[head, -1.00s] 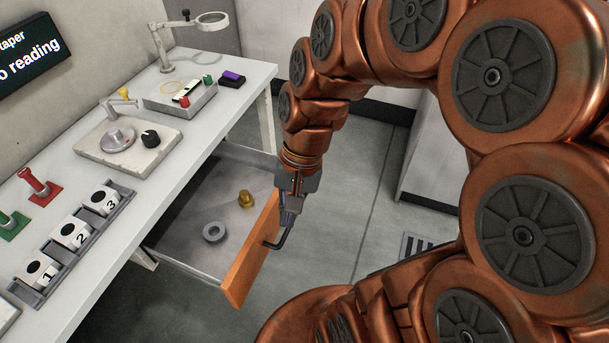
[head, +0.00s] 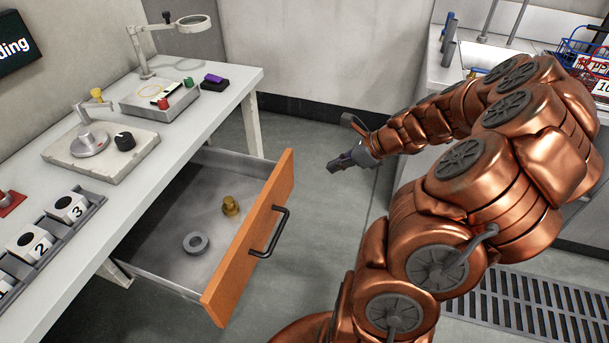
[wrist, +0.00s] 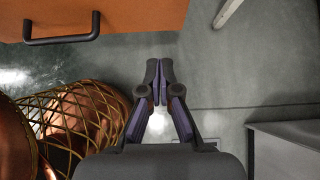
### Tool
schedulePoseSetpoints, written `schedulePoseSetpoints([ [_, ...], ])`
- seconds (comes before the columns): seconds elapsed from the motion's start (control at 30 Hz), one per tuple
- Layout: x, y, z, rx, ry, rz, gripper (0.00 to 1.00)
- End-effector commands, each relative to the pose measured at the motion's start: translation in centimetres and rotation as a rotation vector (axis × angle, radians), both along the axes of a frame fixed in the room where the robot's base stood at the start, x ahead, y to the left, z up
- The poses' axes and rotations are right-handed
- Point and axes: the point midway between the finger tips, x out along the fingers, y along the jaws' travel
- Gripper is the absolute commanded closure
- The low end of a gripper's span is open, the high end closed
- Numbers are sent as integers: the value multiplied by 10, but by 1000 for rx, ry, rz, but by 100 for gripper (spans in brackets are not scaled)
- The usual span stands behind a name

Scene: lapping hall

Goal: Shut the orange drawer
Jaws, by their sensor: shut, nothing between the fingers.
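The orange drawer (head: 237,262) is pulled well out from under the white bench. Its orange front has a dark bar handle (head: 271,232). Inside lie a grey ring (head: 196,243) and a brass piece (head: 230,206). My gripper (head: 333,166) is to the right of the drawer front, apart from it, with its fingers together. In the wrist view the gripper (wrist: 158,68) is shut and empty over the floor. The drawer front (wrist: 130,14) and handle (wrist: 62,38) show at that view's upper left, clear of the fingers.
The white bench (head: 166,150) carries a numbered block rack (head: 92,208), a dial plate (head: 60,150) and a magnifier lamp (head: 193,22). A sink counter (head: 440,75) stands at the right behind my arm. Grey floor (head: 310,225) is open right of the drawer.

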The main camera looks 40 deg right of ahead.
Motion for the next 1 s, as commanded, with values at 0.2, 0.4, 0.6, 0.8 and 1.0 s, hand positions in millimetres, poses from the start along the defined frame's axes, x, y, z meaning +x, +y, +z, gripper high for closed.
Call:
schedulePoseSetpoints([
  [0.2, 13, 12, -17, 7, 2, 3, 100],
  [0.4, 34, 27, -41, 5, 1, 4, 100],
  [0.6, 54, 41, -67, 4, 2, 4, 100],
  [0.8, 73, 55, -68, 2, -1, 6, 100],
  [1.0, 84, 63, -69, 0, 0, 4, 100],
])
